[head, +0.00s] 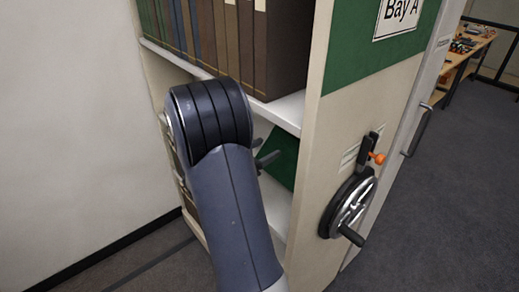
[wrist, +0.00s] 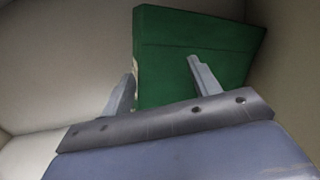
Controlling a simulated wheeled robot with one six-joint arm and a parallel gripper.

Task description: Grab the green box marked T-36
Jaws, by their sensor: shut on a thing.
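A green box (head: 284,160) stands tilted on the shelf below the row of books, partly hidden by my arm in the head view. In the wrist view the green box (wrist: 195,62) fills the upper middle. My gripper (wrist: 160,78) has one finger at the box's left edge and the other across its near face, and it is shut on the box. In the head view only a dark part of my gripper (head: 266,160) shows beside the box. No T-36 label can be read in either view.
Upright books (head: 225,40) fill the shelf above. A white wall (head: 70,120) is close on the left. Open floor (head: 450,190) lies right.

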